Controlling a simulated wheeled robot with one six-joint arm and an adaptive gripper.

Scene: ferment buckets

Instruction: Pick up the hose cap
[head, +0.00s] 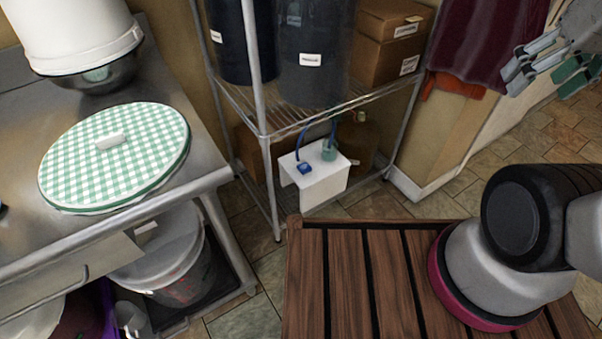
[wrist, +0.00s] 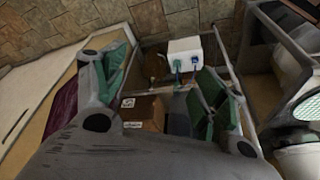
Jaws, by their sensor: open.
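A white box (head: 322,178) stands on the low shelf of the wire rack. On its top are a small blue piece (head: 304,168) with a blue hose and a teal cylinder (head: 328,152). I cannot tell for certain which is the hose cap. In the wrist view the white box (wrist: 185,46) shows far off between the fingers, with the blue piece (wrist: 196,66) at its edge. My gripper (head: 545,75) is open and empty at the upper right of the head view, well apart from the rack. Its green-padded fingers (wrist: 162,85) are spread in the wrist view.
The wire rack (head: 262,110) holds dark buckets (head: 312,50) and cardboard boxes (head: 385,45) on the shelf above the white box. A steel counter (head: 180,150) with a green checked lid (head: 115,155) is at left. A dark red cloth (head: 480,40) hangs at right.

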